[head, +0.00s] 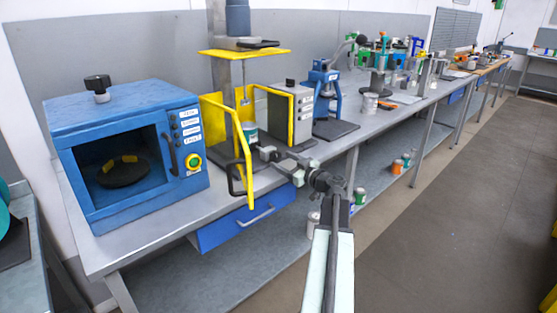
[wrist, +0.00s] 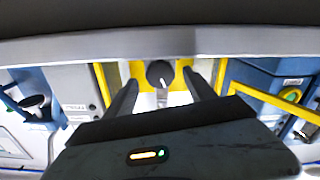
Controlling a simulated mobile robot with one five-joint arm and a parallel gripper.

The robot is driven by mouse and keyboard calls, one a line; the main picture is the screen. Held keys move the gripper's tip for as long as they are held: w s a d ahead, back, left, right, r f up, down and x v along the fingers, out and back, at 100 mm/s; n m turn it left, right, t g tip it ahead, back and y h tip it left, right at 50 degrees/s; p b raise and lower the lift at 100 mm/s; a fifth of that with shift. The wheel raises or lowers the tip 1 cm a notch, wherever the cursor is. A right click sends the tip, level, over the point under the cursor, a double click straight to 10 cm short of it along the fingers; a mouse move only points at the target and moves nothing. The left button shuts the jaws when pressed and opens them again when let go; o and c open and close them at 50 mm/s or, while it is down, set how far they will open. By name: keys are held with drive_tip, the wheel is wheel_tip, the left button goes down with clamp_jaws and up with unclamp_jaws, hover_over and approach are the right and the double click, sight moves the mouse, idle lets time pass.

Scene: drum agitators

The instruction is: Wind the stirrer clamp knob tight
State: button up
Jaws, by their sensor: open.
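The stirrer stand (head: 222,85) is a grey column on the bench with a yellow plate on top and yellow guard panels (head: 245,165) around its lower part. A can (head: 250,132) stands between the panels. In the wrist view a round black knob (wrist: 159,73), seemingly the clamp knob, shows against yellow, with a pale grey piece below it. My gripper (head: 268,153) reaches in at the guard opening. In the wrist view my gripper (wrist: 162,80) is open, one finger on each side of the knob, with visible gaps. I cannot make out the knob in the head view.
A blue oven (head: 120,150) stands left of the stirrer. A grey control box (head: 300,112) and a blue press (head: 325,100) stand to its right. A blue drawer (head: 245,218) hangs under the bench (head: 120,245). The floor (head: 450,220) at right is clear.

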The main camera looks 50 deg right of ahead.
sight(277, 158)
drive_tip(key=shift+w+d, duration=0.1)
drive_tip(key=shift+w, duration=1.45)
drive_tip(key=shift+c, duration=0.3)
drive_tip(key=c, duration=1.3)
drive_tip(key=m, duration=0.4)
drive_tip(key=shift+m, duration=0.4)
drive_tip(key=o, duration=1.4)
drive_tip(key=shift+c, duration=0.2)
